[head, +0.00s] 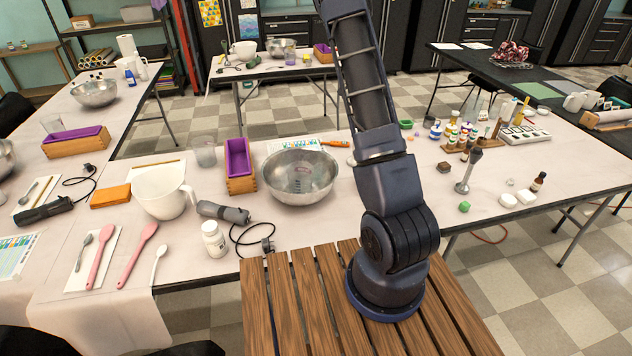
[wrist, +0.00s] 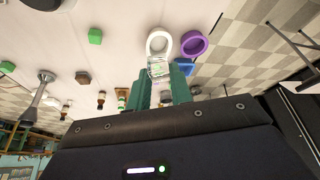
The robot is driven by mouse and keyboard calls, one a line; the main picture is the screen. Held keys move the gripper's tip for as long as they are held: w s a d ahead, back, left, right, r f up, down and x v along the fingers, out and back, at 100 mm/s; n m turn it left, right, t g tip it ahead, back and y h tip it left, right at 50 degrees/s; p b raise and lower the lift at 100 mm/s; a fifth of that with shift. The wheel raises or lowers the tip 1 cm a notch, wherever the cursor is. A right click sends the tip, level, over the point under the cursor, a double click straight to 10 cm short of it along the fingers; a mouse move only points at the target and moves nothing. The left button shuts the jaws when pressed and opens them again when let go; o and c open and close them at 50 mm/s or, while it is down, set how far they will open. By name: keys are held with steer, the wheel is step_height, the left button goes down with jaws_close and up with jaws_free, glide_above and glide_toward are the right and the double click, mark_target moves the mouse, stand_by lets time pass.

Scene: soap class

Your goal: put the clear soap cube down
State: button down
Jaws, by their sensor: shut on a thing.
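My gripper (wrist: 160,76) shows in the wrist view, with its two green fingers shut on the clear soap cube (wrist: 157,67). The cube is see-through with pale edges and sits between the fingertips. Behind it in the picture, close to its upper side, is a white ring-shaped thing (wrist: 159,42). I cannot tell how high the cube is above the table. In the head view my arm reaches up out of the top of the frame, so the gripper and held cube are not seen there.
A purple ring (wrist: 194,43) and a blue thing (wrist: 183,69) lie near the white ring. A green cube (wrist: 95,36), a brown cube (wrist: 83,78) and an upright stick blender (wrist: 40,86) stand to the left. The head view shows a steel bowl (head: 300,178) and bottles (head: 460,134) on the table.

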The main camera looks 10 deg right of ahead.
steer(key=w+a+n+t, duration=0.1)
steer(key=w+a+n, duration=0.1)
steer(key=a, duration=1)
steer(key=w+a+n, duration=0.2)
steer(key=a, duration=1)
glide_toward(308, 145)
steer(key=shift+n+t+y, duration=0.3)
steer(key=shift+y, duration=0.1)
steer(key=s+f, duration=0.1)
steer(key=s+d+f, duration=0.1)
steer(key=f, duration=0.1)
steer(key=s+d+f, duration=0.1)
steer(key=f, duration=0.1)
steer(key=shift+s+d, duration=0.2)
steer(key=shift+s, duration=0.05)
steer(key=c, duration=1.3)
jaws_free()
steer(key=shift+f, duration=0.1)
steer(key=shift+o, duration=0.2)
